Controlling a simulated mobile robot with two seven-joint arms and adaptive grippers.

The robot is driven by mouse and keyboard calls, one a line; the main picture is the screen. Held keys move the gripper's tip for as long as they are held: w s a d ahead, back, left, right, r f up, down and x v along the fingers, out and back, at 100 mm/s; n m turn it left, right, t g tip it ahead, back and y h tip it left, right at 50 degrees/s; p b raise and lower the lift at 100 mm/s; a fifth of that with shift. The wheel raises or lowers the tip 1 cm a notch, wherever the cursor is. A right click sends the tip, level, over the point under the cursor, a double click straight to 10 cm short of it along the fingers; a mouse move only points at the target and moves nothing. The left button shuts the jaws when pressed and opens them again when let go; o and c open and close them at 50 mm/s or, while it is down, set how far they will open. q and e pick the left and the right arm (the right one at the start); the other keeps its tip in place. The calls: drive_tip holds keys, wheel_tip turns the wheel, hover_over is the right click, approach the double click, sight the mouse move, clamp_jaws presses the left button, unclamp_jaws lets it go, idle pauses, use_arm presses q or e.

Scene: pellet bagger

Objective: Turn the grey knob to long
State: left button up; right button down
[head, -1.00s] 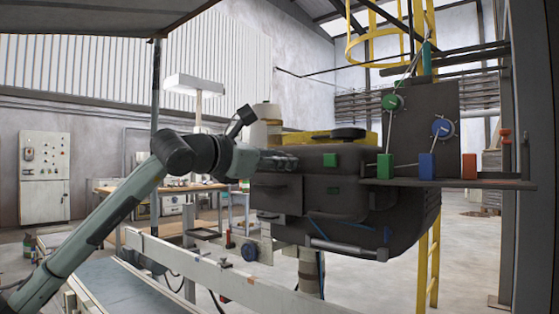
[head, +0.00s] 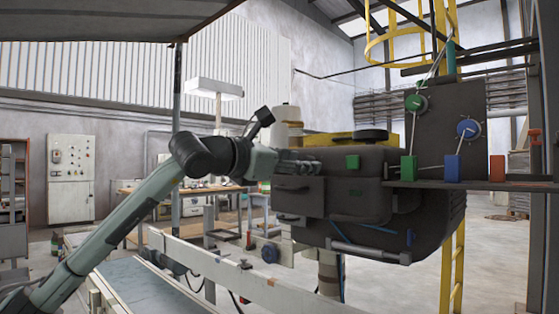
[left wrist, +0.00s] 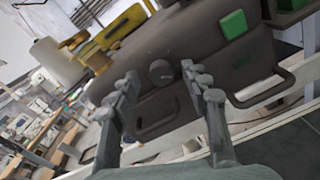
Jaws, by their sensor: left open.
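A dark grey round knob (left wrist: 160,72) sits on the front of the dark machine body in the left wrist view. My left gripper (left wrist: 161,80) is open, with one finger on each side of the knob in that view. Whether the fingers touch it, I cannot tell. In the head view my left gripper (head: 306,164) points right at the machine body (head: 372,190), just left of a green block (head: 353,162). The knob and its markings cannot be made out there. My right gripper is not in view.
A shelf on the right carries a green block (head: 408,168) and a blue block (head: 452,168), under a panel with a green knob (head: 416,103) and a blue knob (head: 468,129). A bar handle (left wrist: 262,93) juts from the machine. A pale rail (head: 225,272) runs below my arm.

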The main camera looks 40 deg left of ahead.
use_arm(q)
drive_tip(key=s+a, duration=0.1)
drive_tip(key=s, duration=1)
drive_tip(key=shift+r, duration=0.2)
